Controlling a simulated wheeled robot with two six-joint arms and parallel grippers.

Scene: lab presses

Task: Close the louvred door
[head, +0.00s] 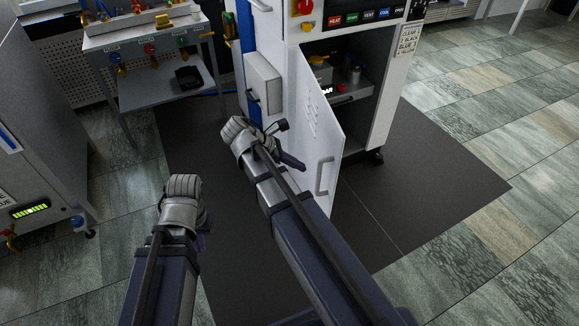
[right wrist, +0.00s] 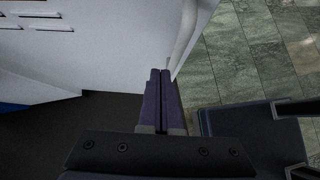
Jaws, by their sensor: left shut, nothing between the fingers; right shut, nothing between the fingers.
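The louvred door (head: 312,125) is a white panel with slots, standing open from the lower compartment of the white press cabinet. It also shows in the right wrist view (right wrist: 110,60), with slots at the upper left. Its pale bar handle (head: 324,177) is near the free edge; in the right wrist view the handle (right wrist: 184,36) is just beyond my fingertips. My right gripper (head: 293,162) is shut and empty, close to the door's outer face; contact cannot be told. Its closed fingers show in the right wrist view (right wrist: 160,72). My left gripper (head: 203,240) is shut and empty, lower left, its fingers mostly hidden.
The open compartment (head: 350,85) holds a shelf with small fittings. A grey box (head: 263,82) juts from the cabinet's left side. A small bench (head: 150,50) with valves stands at the back left, another cabinet (head: 35,160) at far left. The dark mat (head: 440,185) on the right is clear.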

